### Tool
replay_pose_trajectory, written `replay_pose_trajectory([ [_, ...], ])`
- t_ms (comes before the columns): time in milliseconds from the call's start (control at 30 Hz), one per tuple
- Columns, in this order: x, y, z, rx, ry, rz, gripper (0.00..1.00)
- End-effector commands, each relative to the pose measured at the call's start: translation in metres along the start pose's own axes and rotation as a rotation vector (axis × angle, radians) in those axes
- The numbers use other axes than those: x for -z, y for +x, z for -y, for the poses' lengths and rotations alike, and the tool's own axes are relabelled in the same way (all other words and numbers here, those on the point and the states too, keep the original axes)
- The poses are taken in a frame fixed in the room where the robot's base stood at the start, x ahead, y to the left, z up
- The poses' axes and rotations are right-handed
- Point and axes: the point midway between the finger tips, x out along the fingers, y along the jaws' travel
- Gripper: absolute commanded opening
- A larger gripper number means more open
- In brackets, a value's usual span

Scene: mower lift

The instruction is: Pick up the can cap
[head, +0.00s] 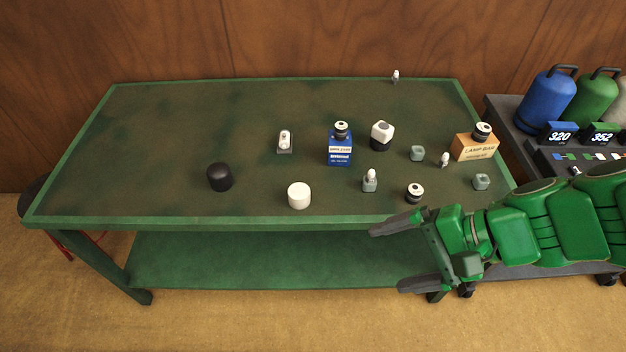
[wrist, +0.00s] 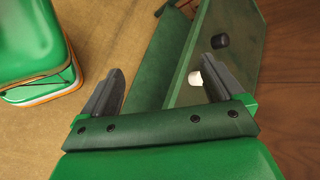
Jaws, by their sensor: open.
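Two short cap-like cylinders stand on the green table (head: 150,120): a black one (head: 220,177) left of centre and a white one (head: 299,195) near the front edge. I cannot tell from their looks which is the can cap. My gripper (head: 388,258) is open and empty, in front of the table's front edge at the right, pointing left. In the wrist view, my gripper (wrist: 162,68) has its fingers wide apart. The white cylinder (wrist: 195,78) shows close beside the right finger, partly hidden by it, and the black cylinder (wrist: 220,41) lies beyond.
Right of the cylinders stand a blue box (head: 340,152), an orange-brown box (head: 475,147) and several small black, white and grey pieces. A dark side bench (head: 512,120) with coloured tanks is at the right. A green object (wrist: 35,45) is at the wrist view's left.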

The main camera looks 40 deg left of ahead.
Motion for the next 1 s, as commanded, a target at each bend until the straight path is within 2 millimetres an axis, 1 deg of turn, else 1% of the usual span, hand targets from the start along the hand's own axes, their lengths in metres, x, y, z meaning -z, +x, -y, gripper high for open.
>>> replay_pose_trajectory([
  [33,0.003,0.009,0.012,0.042,0.017,0.026,0.95],
  [200,0.017,0.031,0.054,0.188,0.079,0.082,0.95],
  [367,0.032,0.050,0.090,0.311,0.160,0.128,0.95],
  [500,0.049,0.065,0.116,0.408,0.248,0.160,0.95],
  [700,0.080,0.091,0.143,0.523,0.400,0.187,0.95],
  [867,0.107,0.114,0.155,0.595,0.538,0.197,0.95],
  [1000,0.133,0.139,0.159,0.641,0.671,0.193,0.95],
])
